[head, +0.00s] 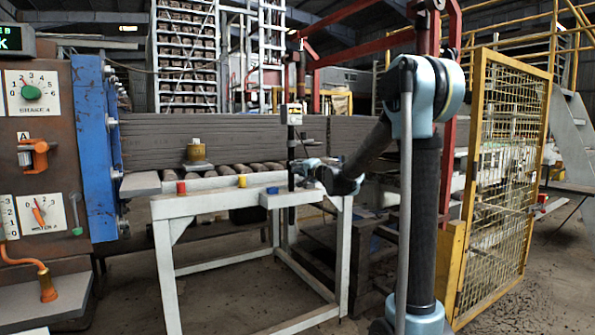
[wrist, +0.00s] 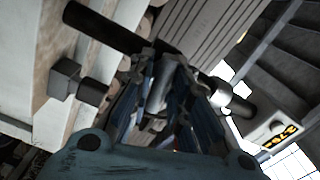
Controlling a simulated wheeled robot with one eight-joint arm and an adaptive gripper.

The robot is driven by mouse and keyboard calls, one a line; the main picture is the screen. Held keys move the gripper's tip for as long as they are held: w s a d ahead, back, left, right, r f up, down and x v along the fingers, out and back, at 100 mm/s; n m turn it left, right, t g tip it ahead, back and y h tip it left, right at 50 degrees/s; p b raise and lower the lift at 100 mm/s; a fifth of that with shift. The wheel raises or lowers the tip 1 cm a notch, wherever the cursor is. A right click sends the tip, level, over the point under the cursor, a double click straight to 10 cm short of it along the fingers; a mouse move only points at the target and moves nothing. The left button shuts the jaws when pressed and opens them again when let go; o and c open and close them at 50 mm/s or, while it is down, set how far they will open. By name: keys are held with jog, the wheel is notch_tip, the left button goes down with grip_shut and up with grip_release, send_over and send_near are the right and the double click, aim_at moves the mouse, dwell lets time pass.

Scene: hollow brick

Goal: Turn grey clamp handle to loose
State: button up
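A dark upright post (head: 291,145) stands on the white-topped metal table (head: 225,203) in the head view, with a small display box (head: 292,114) at its top. The post runs diagonally across the wrist view (wrist: 105,29), with the display box (wrist: 272,134) at its right end. The grey clamp handle (wrist: 163,84) is at the post, between the two fingers of my gripper (wrist: 165,78). In the head view my gripper (head: 309,168) reaches the post from the right. The fingers flank the handle closely; I cannot tell whether they press on it. The handle is too small to make out in the head view.
A control panel (head: 35,150) with dials is at far left. A yellow mesh gate (head: 505,170) stands at right. Clay columns (head: 200,135) run behind.

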jog(key=o, duration=0.4)
jog(key=shift+d+f, duration=0.15)
jog(key=shift+d, duration=0.1)
jog(key=shift+a, duration=0.1)
jog(key=shift+s, duration=0.1)
jog(key=v, duration=1.1)
jog(key=shift+s+d, duration=0.2)
jog(key=shift+d, duration=0.1)
